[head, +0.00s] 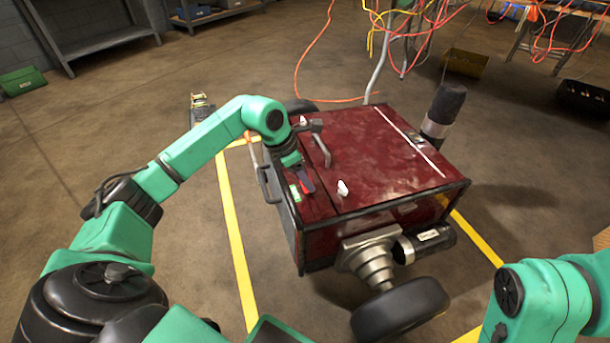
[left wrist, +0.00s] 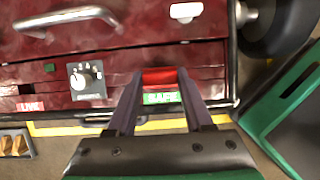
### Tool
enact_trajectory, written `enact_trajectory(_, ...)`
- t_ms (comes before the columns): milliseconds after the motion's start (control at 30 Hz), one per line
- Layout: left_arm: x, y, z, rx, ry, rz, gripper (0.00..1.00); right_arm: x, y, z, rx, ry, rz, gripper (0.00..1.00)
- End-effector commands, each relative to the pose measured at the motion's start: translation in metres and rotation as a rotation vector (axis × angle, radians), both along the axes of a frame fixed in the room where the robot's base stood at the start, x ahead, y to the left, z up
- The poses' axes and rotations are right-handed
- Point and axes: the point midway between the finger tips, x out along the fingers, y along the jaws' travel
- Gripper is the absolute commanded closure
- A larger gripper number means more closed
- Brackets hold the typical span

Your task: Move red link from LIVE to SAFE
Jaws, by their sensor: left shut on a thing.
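In the left wrist view my left gripper (left wrist: 159,82) is shut on the red link (left wrist: 160,77), which sits between its fingertips. The link is right beside the green SAFE label (left wrist: 161,97), on the front strip of the dark red machine. I cannot tell whether it is seated there. The red LIVE label (left wrist: 30,106) is farther left on the same strip. In the head view the left gripper (head: 303,178) reaches down to the machine's left edge, and the link is mostly hidden. My right gripper is out of view.
The dark red machine (head: 390,165) has a metal handle (left wrist: 75,18) and a rotary knob (left wrist: 86,78) near the labels. A black wheel (head: 400,309) stands at its near side. Yellow lines (head: 235,240) mark the floor. Loose cables (head: 405,30) hang behind.

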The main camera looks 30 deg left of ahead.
Motion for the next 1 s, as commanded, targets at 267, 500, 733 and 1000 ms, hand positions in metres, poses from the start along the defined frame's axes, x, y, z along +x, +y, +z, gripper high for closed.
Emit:
enact_trajectory(267, 0.0, 0.0, -0.006, 0.0, 0.0, 0.0, 1.0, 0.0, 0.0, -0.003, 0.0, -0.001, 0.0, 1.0)
enact_trajectory(500, 0.0, 0.0, -0.011, 0.0, 0.0, 0.0, 1.0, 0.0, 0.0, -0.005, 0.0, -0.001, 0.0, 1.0)
enact_trajectory(733, 0.0, 0.0, -0.015, 0.0, 0.0, 0.0, 0.41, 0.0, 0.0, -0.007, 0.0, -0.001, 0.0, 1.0)
enact_trajectory(1000, 0.0, 0.0, -0.014, 0.0, 0.0, 0.0, 0.14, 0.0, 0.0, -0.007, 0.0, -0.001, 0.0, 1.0)
